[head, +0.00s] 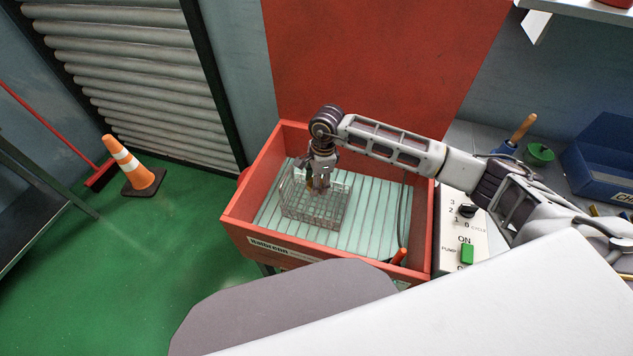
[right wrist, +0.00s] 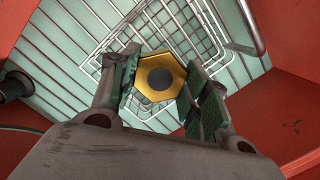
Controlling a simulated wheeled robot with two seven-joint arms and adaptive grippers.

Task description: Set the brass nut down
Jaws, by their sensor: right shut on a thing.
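The brass nut (right wrist: 143,75) is a golden hexagon with a dark round hole, seen in the right wrist view. My right gripper (right wrist: 160,84) is shut on the nut, with its green pads on two opposite sides of it. In the head view my right gripper (head: 319,187) points down at the wire basket (head: 318,213), inside the red parts washer. The wire basket also shows behind the nut in the right wrist view (right wrist: 185,28). The nut's height above the basket floor is hard to tell. My left gripper is not in view.
The red washer tub (head: 246,238) has walls around a pale ribbed floor (head: 376,215). A control panel (head: 463,238) with a knob and green button stands at its right. A blue bin (head: 600,165) lies farther right. A traffic cone (head: 139,175) stands on the green floor.

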